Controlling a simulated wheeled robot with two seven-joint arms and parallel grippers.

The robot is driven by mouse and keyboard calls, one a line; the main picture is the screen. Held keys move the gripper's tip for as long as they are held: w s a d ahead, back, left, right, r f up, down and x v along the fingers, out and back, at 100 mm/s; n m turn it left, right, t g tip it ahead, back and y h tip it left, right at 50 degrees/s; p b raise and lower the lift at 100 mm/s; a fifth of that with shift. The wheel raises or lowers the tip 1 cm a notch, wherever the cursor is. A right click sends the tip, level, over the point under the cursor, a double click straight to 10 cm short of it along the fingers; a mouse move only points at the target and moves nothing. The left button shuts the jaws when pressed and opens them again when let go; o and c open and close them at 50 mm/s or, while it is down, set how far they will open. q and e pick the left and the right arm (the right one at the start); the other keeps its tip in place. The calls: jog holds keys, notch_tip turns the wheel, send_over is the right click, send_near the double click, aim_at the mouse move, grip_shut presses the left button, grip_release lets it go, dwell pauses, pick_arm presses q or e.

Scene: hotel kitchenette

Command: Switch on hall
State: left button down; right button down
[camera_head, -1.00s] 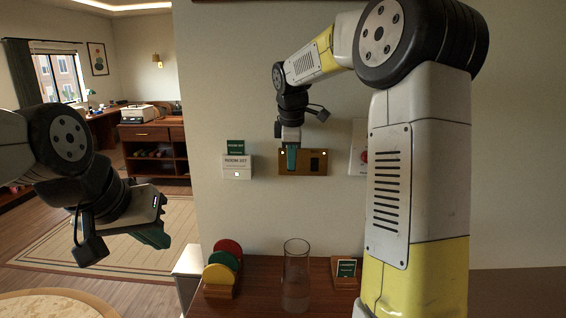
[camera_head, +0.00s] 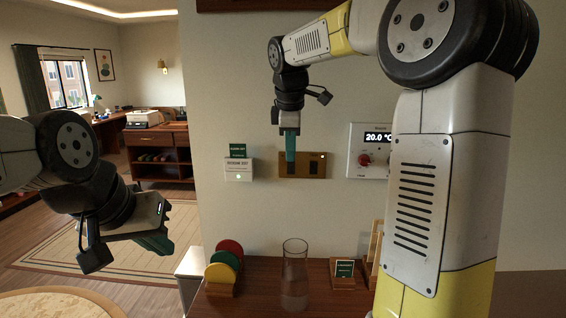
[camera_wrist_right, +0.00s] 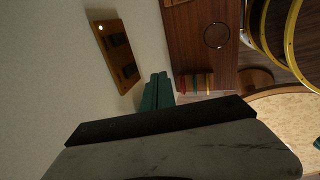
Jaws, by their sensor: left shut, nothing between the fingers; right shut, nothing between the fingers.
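A brass switch plate (camera_head: 316,170) is on the wall in the head view. In the right wrist view the plate (camera_wrist_right: 112,40) shows two dark rockers and a lit dot near one end. I cannot read any label naming hall. My right gripper (camera_head: 290,158) is shut and empty, pointing down in front of the plate's left part and hiding the rocker there. In the wrist view its green fingers (camera_wrist_right: 157,92) are beside the plate, with a gap showing. My left gripper (camera_head: 160,242) is shut and empty at the left, away from the wall.
A white card holder (camera_head: 238,172) with a green card is left of the plate. A thermostat (camera_head: 369,150) reading 20.0 is to its right. Below, a wooden counter (camera_head: 262,285) holds a glass (camera_head: 295,275), coloured discs (camera_head: 222,268) and a small sign (camera_head: 344,269).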

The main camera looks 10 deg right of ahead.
aim_at(291, 167)
jog(key=v, duration=0.2)
jog(key=shift+s+a+r, duration=0.1)
jog(key=shift+s+r, duration=0.05)
jog(key=shift+s, duration=0.15)
jog(key=shift+w+r, duration=0.25)
jog(key=shift+w, duration=0.45)
jog(key=x, duration=0.3)
jog(key=w+x, duration=0.1)
jog(key=x, duration=0.3)
jog(key=w+r+x, duration=0.1)
jog(key=x, duration=0.3)
jog(key=shift+w+d+f, duration=0.3)
jog(key=shift+d, duration=0.05)
jog(key=shift+w+d, duration=0.1)
jog(key=shift+w, duration=0.35)
